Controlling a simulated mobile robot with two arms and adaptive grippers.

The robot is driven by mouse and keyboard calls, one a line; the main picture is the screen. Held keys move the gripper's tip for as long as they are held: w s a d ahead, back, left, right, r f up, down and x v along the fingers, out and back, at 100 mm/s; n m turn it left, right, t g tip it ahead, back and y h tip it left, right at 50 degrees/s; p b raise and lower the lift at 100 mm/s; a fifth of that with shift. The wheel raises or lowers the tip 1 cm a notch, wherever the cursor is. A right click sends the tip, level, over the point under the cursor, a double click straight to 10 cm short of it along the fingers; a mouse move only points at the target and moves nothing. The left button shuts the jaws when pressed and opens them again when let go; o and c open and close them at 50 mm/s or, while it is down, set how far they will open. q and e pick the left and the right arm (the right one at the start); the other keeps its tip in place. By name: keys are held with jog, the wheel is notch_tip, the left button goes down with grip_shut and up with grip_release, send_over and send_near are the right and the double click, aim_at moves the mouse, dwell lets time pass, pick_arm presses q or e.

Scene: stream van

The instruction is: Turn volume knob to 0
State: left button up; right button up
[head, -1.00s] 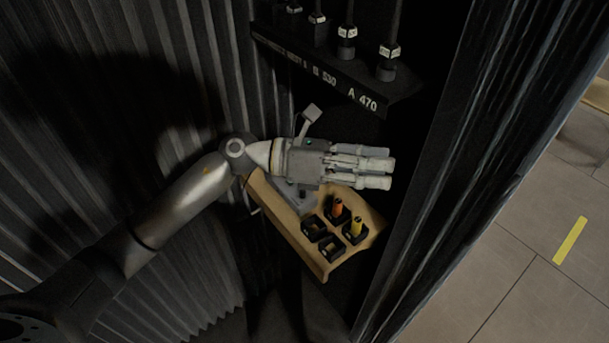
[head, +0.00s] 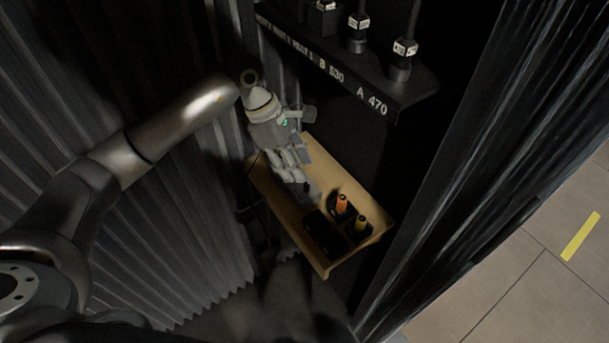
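My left gripper (head: 304,185) hangs over the rear left of a small wooden shelf (head: 345,259), its fingers pointing down and to the right. The fingers lie close together in this view, and I cannot tell whether they are open or shut. No volume knob can be made out. The gripper covers the part of the shelf where a grey device showed earlier, so any knob there is hidden. I cannot tell whether the fingertips touch anything. My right gripper is not in view.
Black holders on the shelf hold an orange item (head: 342,204) and a yellow item (head: 361,224). Above is a black rack (head: 408,88) with labels and several microphone-like items. Dark corrugated walls enclose the left and right. Tiled floor (head: 530,285) lies open at right.

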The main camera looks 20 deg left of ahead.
aim_at(306, 183)
pick_arm(q)
jog(key=p+x, duration=0.1)
jog(key=x, duration=0.4)
jog(key=shift+d+f, duration=0.15)
jog(key=shift+f, duration=0.15)
grip_shut()
